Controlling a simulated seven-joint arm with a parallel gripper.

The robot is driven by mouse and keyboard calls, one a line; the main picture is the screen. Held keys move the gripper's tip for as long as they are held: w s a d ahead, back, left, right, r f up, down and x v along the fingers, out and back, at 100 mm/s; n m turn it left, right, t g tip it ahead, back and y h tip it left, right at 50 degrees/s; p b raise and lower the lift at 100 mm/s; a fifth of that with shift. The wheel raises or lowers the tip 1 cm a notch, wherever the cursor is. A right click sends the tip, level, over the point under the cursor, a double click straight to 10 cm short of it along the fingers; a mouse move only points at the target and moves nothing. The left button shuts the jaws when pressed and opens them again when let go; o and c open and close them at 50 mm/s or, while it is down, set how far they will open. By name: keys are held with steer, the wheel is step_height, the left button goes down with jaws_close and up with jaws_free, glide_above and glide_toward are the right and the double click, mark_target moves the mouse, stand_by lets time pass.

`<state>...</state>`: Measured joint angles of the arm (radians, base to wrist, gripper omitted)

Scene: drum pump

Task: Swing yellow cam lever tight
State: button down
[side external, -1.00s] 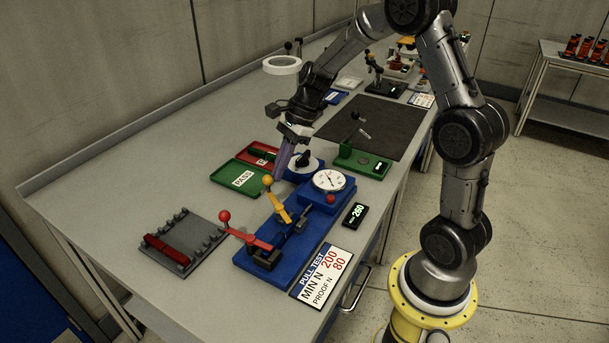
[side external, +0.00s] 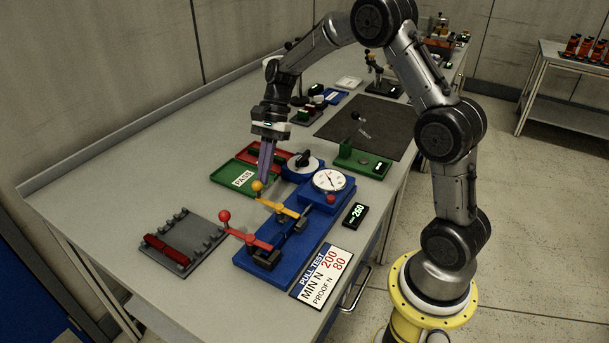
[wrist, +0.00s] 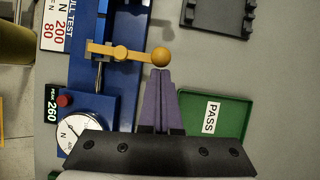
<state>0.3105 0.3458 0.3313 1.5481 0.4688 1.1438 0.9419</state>
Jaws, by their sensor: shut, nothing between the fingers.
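The yellow cam lever (side external: 278,208) sits on the blue pull-test fixture (side external: 262,258), with its ball knob (side external: 257,186) pointing out to the left over the fixture's edge. In the wrist view the lever (wrist: 120,53) lies straight across, its ball (wrist: 161,57) just ahead of my fingertips. My gripper (side external: 264,180) points down with its purple fingers shut and empty, the tips right at the ball. It also shows in the wrist view (wrist: 161,72). I cannot tell whether the tips touch the ball.
A red lever (side external: 245,237) with a red ball stands at the fixture's near end. The green PASS tray (side external: 225,176) and a red tray lie behind-left. A round gauge (side external: 330,180) and black knob sit at the fixture's far end. A grey rack (side external: 200,226) lies left.

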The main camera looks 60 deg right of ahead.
stand_by(0.4)
steer(key=d+r, duration=0.8)
steer(key=shift+d, duration=0.2)
steer(key=shift+r, duration=0.1)
